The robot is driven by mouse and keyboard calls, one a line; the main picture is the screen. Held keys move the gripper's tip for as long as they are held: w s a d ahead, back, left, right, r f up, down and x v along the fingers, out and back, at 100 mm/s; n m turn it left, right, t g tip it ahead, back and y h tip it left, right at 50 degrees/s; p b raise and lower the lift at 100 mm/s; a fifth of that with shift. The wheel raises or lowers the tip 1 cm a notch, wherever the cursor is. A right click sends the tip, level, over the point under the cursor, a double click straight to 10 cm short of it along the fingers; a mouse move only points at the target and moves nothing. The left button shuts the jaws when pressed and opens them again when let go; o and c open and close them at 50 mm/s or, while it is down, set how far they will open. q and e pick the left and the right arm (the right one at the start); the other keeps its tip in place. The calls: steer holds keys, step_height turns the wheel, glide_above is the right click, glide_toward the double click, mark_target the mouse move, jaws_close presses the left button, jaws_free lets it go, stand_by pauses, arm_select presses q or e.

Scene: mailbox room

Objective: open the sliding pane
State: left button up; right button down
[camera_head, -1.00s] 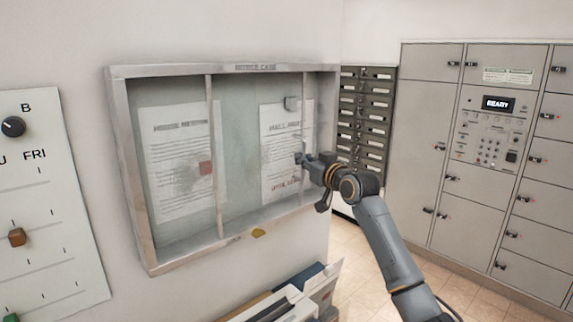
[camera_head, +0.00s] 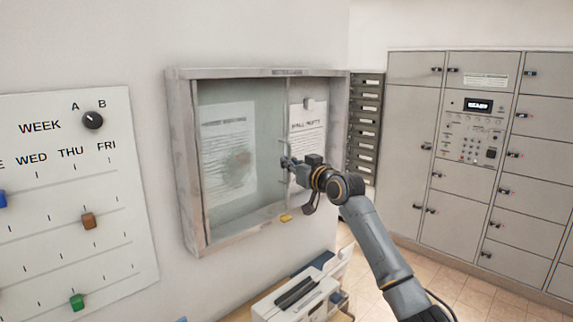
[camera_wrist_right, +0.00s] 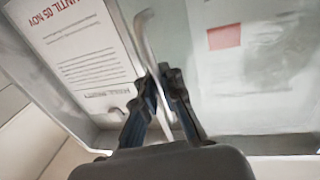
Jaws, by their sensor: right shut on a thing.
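The notice case (camera_head: 180,160) hangs on the wall with a grey metal frame. Its cloudy sliding pane (camera_head: 265,120) covers the left part, over a paper with a blurred smudge. The right part is uncovered, and a notice (camera_head: 308,130) with a grey square above it shows clearly there. In the right wrist view, the fingers (camera_wrist_right: 163,85) close around this metal strip (camera_wrist_right: 148,45), with the clear notice to the left and the hazy pane to the right. My left gripper is not in view.
A week board (camera_head: 70,190) with a knob and coloured sliders is at left. Dark mail slots (camera_head: 366,125) and grey lockers (camera_head: 470,190) stand at right. A white device (camera_head: 297,297) sits below the case. A small yellow item (camera_head: 286,218) is at the case's lower edge.

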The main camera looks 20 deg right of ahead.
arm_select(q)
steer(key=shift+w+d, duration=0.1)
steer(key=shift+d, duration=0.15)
arm_select(e)
steer(key=shift+d+f, duration=0.1)
steer(key=shift+d, duration=0.05)
steer(key=c, duration=1.6)
jaws_free()
steer(key=shift+o, duration=0.5)
steer(key=shift+s+d, duration=0.15)
steer(key=shift+s, duration=0.1)
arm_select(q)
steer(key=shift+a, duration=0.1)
arm_select(e)
steer(key=s+d, duration=0.2)
steer(key=s, duration=0.9)
steer(key=shift+s, duration=0.35)
